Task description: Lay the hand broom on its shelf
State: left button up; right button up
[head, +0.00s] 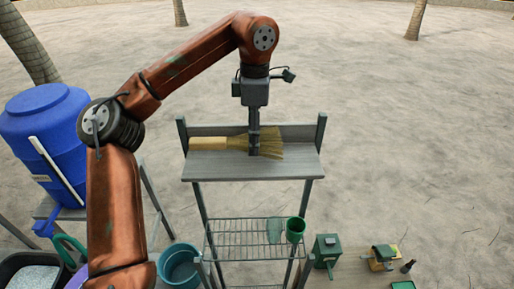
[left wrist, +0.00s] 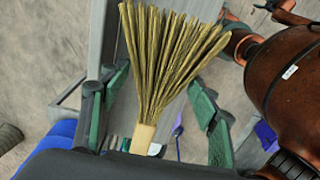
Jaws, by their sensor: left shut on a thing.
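The hand broom (head: 208,143) has a pale wooden handle pointing left and straw bristles fanning right. It lies level along the grey shelf (head: 240,168), the top board of a metal stand with a raised back. Whether it touches the board or hangs just above it, I cannot tell. My left gripper (head: 254,150) points straight down and is shut on the broom near where handle meets bristles. In the left wrist view the broom's bristles (left wrist: 165,55) fan out between the green-tipped fingers, and part of the handle is hidden below. My right gripper is not in view.
Below the shelf, a wire rack (head: 230,252) holds a green cup (head: 295,229). A blue barrel (head: 45,140) stands at left, a teal bucket (head: 180,264) beside the stand. A green box (head: 326,249) and small items lie at right.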

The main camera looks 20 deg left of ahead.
pick_arm(q)
jog(key=shift+w+d+f, duration=0.35)
jog(key=shift+f, duration=0.2)
jog(key=shift+d+f, duration=0.25)
jog(key=shift+f, duration=0.65)
jog(key=shift+a+f, duration=0.2)
jog(key=shift+f, duration=0.55)
jog(key=shift+d, duration=0.15)
jog(key=shift+f, duration=0.1)
jog(key=o, duration=1)
notch_tip(320, 180, up, 12)
jog(key=shift+d+r, duration=0.1)
jog(key=shift+r, duration=0.05)
